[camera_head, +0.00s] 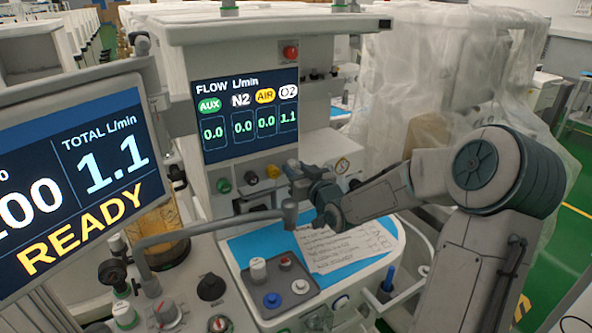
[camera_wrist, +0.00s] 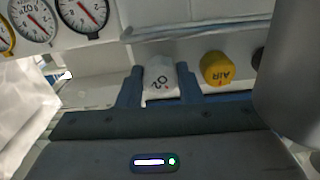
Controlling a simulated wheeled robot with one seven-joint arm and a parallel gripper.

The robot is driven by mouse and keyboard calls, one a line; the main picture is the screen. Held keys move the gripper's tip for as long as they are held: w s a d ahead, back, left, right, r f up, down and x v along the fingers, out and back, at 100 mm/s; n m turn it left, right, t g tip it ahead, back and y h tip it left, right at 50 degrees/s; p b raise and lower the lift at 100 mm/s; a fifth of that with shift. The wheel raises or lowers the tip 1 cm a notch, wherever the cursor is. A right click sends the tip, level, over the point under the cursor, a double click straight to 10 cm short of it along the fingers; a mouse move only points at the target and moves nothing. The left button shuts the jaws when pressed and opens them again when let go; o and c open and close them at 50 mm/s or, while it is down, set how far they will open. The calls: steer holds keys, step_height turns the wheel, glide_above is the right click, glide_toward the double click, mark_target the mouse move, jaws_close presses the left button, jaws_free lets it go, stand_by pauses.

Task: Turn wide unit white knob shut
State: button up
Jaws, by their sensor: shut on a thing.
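The wide unit's white knob, marked O2 (camera_wrist: 160,80), shows in the wrist view between the two blue fingers of my gripper (camera_wrist: 160,84). My gripper is shut on this knob, with one finger on each side. In the head view my gripper (camera_head: 292,172) reaches the front panel right of the yellow knob (camera_head: 272,171) and hides the white knob. The flow screen (camera_head: 247,112) above reads 1.1 under O2 and 0.0 under AUX, N2 and AIR.
The yellow AIR knob (camera_wrist: 216,68) is close beside my gripper. Round gauges (camera_wrist: 82,14) are at the upper left of the wrist view. Below the panel are a paper sheet (camera_head: 345,246), a grey knob tray (camera_head: 285,312) and a bent grey arm (camera_head: 210,230). A READY monitor (camera_head: 75,180) stands left.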

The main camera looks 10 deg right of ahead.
steer(key=m+p, duration=0.2)
steer(key=m, duration=0.3)
steer(key=shift+r, duration=0.1)
steer(key=shift+a+m+p, duration=0.1)
steer(key=shift+m+p, duration=0.7)
steer(key=shift+m, duration=0.9)
steer(key=o, duration=1)
steer(key=shift+s, duration=0.1)
steer(key=v, duration=1.3)
steer(key=shift+s, duration=0.35)
